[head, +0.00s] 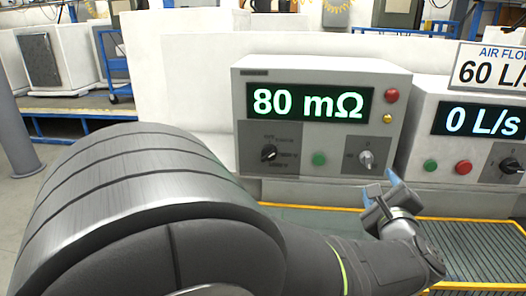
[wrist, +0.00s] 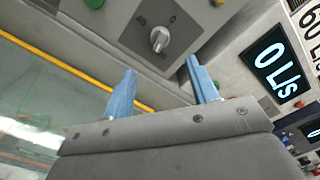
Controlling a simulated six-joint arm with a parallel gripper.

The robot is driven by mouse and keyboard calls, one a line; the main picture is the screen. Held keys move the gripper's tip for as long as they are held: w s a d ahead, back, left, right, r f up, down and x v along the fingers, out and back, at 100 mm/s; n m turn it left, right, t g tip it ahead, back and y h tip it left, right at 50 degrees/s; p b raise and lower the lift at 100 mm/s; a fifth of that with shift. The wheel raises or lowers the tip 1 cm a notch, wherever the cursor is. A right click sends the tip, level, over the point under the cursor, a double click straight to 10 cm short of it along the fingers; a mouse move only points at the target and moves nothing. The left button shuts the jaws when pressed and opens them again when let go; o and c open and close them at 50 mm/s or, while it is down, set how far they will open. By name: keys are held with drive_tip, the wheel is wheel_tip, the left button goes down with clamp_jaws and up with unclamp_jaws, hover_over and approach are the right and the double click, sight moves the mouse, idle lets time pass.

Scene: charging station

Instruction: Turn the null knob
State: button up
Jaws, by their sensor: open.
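A silver knob (head: 367,158) sits on a dark square plate at the lower right of the grey meter box (head: 245,110), whose display reads 80 mΩ. It also shows in the wrist view (wrist: 159,40), with a "0" at its upper right. I take it for the null knob; its label is too small to read for sure. My gripper (head: 385,183) is below and in front of the knob. In the wrist view my gripper (wrist: 161,66) has its two blue fingers wide apart and empty. The knob shows beyond the fingertips, roughly between them, not touched.
The box also has a black selector knob (head: 268,153), a green button (head: 319,158), a red button (head: 391,95) and a yellow button (head: 387,118). A second box (head: 425,150) reading 0 L/s stands close on the right. A yellow-edged grated surface (head: 475,240) lies in front.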

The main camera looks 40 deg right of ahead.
sight(369, 163)
drive_tip(key=x, duration=1)
drive_tip(key=shift+w+d, duration=0.25)
drive_tip(key=shift+w, duration=0.05)
drive_tip(key=c, duration=1)
